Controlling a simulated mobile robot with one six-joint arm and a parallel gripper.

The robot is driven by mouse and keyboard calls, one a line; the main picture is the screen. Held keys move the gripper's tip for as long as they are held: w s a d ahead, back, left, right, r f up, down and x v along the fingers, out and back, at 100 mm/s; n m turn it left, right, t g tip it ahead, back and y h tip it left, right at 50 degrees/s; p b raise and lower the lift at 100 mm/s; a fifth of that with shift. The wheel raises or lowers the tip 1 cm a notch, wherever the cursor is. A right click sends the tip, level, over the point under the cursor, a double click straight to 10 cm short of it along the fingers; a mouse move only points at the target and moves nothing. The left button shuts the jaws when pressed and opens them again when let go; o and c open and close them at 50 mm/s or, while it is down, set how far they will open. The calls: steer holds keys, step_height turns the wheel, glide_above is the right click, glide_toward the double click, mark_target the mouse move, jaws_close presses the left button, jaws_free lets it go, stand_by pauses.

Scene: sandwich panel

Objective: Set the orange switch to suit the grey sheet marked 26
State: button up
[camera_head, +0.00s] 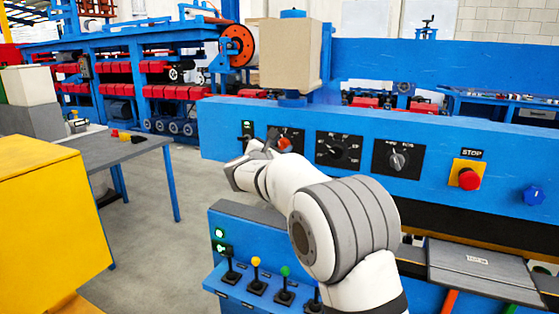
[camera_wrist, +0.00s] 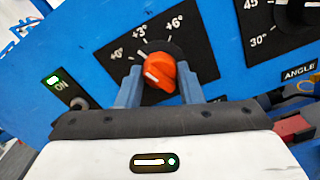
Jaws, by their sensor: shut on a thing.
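The orange switch (camera_wrist: 160,70) sits on a black dial plate marked +0°, +3° and +6° in the wrist view. Its short white line lies on its left side, toward the +0° side; I cannot tell the exact mark. My gripper (camera_wrist: 160,80) is shut on the switch, one finger at each side. In the head view the switch (camera_head: 285,144) shows behind my wrist, and my arm partly hides its plate. A grey sheet (camera_head: 485,280) lies flat at the lower right; its small label is too blurred to read.
Right of the switch on the blue panel (camera_head: 365,120) are two black dials (camera_head: 340,150) (camera_head: 397,160), a red stop button (camera_head: 469,179) and a blue knob (camera_head: 534,195). Several levers (camera_head: 256,275) stand below. A beige box (camera_head: 285,55) is above.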

steer(key=m+b, duration=0.4)
steer(key=b, duration=0.1)
steer(key=shift+f, duration=0.1)
steer(key=shift+m, duration=0.3)
steer(key=o, duration=1)
steer(key=v, duration=0.7)
steer(key=shift+s+a, duration=0.15)
steer(key=shift+s, duration=0.2)
